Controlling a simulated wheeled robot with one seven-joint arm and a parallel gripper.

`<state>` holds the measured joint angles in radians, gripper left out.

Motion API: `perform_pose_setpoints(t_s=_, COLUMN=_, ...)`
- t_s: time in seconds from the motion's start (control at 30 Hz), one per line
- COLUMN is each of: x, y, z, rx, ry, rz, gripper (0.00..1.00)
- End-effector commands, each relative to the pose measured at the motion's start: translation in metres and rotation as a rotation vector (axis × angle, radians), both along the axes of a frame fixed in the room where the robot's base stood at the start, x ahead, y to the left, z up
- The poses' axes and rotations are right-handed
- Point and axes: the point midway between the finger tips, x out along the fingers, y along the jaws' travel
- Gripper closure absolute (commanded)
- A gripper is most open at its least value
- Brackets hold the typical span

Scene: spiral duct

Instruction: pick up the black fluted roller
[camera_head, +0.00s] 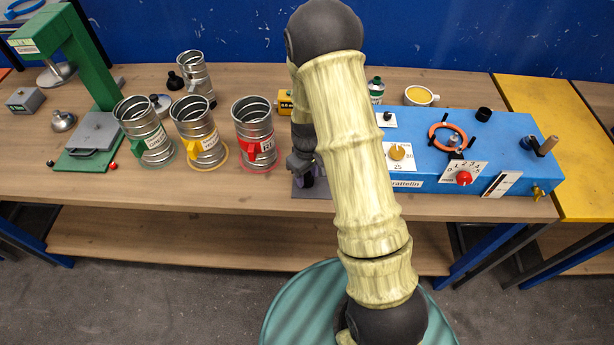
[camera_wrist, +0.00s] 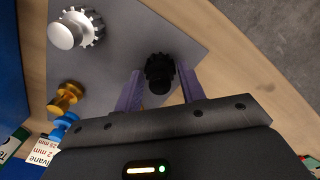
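The black fluted roller (camera_wrist: 160,72) stands on a grey plate (camera_wrist: 205,50) in the wrist view. My gripper (camera_wrist: 160,88) is over the plate with its two purple fingers apart, one on each side of the roller. Narrow gaps seem to show between the roller and the fingers, so it does not look gripped. The roller's lower part in the picture meets the dark gripper body. In the head view my gripper (camera_head: 306,172) is down at the plate (camera_head: 312,190) near the bench's front edge. My arm hides most of it there, and I cannot make out the roller.
A blue box (camera_head: 490,140) stands right of my arm. A metal duct can with a red handle (camera_head: 254,130) stands left.

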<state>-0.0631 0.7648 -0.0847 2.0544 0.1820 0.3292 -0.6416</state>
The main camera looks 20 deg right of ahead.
Motion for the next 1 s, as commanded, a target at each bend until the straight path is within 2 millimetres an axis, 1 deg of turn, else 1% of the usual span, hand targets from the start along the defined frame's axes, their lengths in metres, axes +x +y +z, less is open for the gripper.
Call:
perform_pose_setpoints(t_s=0.03, x=0.0, y=0.0, z=0.0, rx=0.0, ry=0.0, rz=0.0, gripper=0.71)
perform_pose_setpoints(t_s=0.17, x=0.0, y=0.0, z=0.0, rx=0.0, ry=0.0, rz=0.0, gripper=0.97)
perform_pose_setpoints(t_s=0.2, x=0.0, y=0.0, z=0.0, rx=0.0, ry=0.0, rz=0.0, gripper=1.0)
perform_pose_setpoints(t_s=0.47, x=0.0, y=0.0, z=0.001, rx=0.0, ry=-0.001, rz=0.0, gripper=1.0)
perform_pose_setpoints(t_s=0.63, x=0.001, y=0.0, z=0.01, rx=0.0, ry=-0.003, rz=0.0, gripper=1.0)
perform_pose_setpoints(t_s=0.77, x=0.001, y=0.0, z=0.027, rx=0.0, ry=-0.004, rz=0.001, gripper=1.0)
perform_pose_setpoints(t_s=1.0, x=0.001, y=0.0, z=0.071, rx=0.0, ry=-0.007, rz=0.001, gripper=1.0)
